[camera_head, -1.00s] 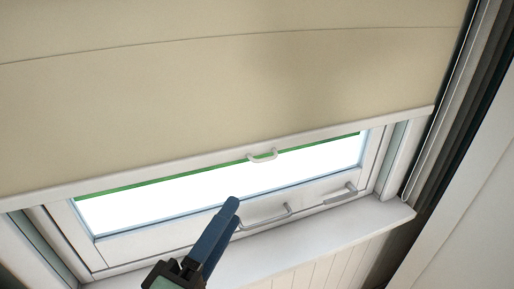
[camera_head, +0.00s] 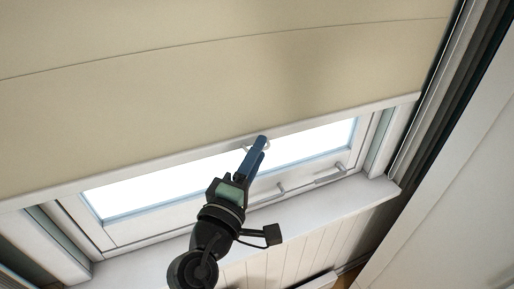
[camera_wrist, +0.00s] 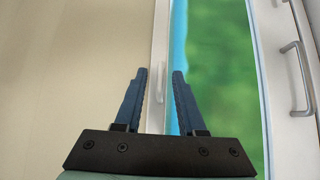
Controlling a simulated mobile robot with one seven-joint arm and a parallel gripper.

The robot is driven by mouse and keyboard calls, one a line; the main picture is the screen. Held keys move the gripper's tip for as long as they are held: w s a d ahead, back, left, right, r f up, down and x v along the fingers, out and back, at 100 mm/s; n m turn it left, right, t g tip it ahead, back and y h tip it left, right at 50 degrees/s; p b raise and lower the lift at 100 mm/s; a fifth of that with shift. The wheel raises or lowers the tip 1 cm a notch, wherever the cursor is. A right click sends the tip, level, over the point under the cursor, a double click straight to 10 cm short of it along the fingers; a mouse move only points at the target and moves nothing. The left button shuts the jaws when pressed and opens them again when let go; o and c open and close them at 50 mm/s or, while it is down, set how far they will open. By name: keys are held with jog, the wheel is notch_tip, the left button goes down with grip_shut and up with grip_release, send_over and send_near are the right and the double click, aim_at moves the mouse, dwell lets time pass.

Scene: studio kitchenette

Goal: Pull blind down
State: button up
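The beige blind (camera_head: 230,90) covers the upper part of the window, with its white bottom bar (camera_head: 330,116) across the glass. A small pale pull handle (camera_head: 246,146) sits on the bar near its middle, partly hidden by my gripper. My gripper (camera_head: 262,142) has its blue fingertips at this handle in the head view. In the wrist view my gripper (camera_wrist: 159,72) is open, with its two fingers apart on either side of the bar's edge (camera_wrist: 160,45). The blind's fabric (camera_wrist: 70,60) fills the left there. I cannot tell whether the fingers touch the handle.
The bright window pane (camera_head: 135,193) shows below the blind. Metal window handles (camera_head: 330,176) are on the lower frame, one close at right in the wrist view (camera_wrist: 298,75). The white sill (camera_head: 355,197) juts out below. Dark and white vertical trim (camera_head: 450,100) stands at the right.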

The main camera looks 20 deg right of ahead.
grip_shut()
jog(key=shift+w, duration=0.1)
dwell(1.4)
